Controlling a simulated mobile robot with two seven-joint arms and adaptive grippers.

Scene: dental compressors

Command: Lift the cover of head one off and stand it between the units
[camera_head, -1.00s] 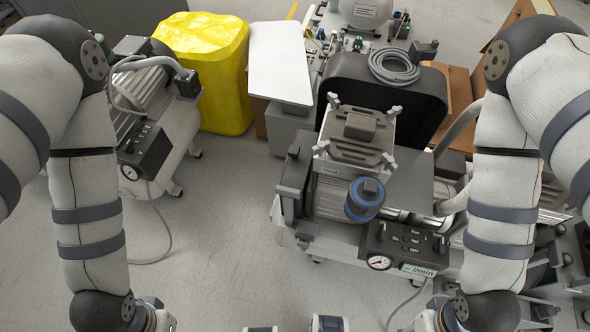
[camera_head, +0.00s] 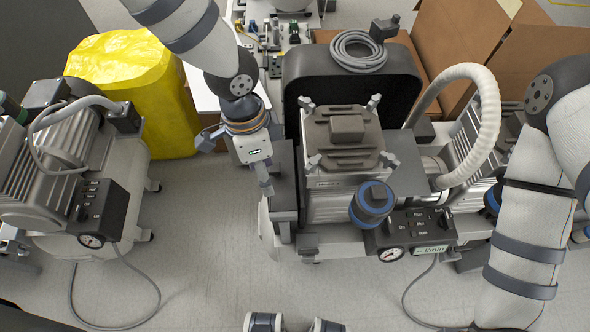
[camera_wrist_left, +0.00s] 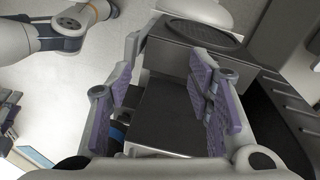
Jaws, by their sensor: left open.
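A square grey ribbed cover (camera_head: 347,138) with four corner knobs and a raised middle block sits on top of the centre compressor unit, with a finned metal head (camera_head: 328,205) beneath it. My left gripper (camera_head: 264,180) points down just left of that unit, beside its dark side block (camera_head: 284,195) and apart from the cover. In the left wrist view the purple-padded fingers of the left gripper (camera_wrist_left: 163,92) stand wide apart. A dark grey block (camera_wrist_left: 165,115) shows between and beyond them; I cannot tell whether it is touched. My right gripper is below the frame.
A second compressor unit (camera_head: 75,175) stands at the left, with clear floor (camera_head: 195,230) between the two. A blue-ringed cap (camera_head: 372,203) and gauge panel (camera_head: 418,232) are at the centre unit's front. A yellow wrapped bin (camera_head: 135,90) and cardboard boxes (camera_head: 500,60) stand behind.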

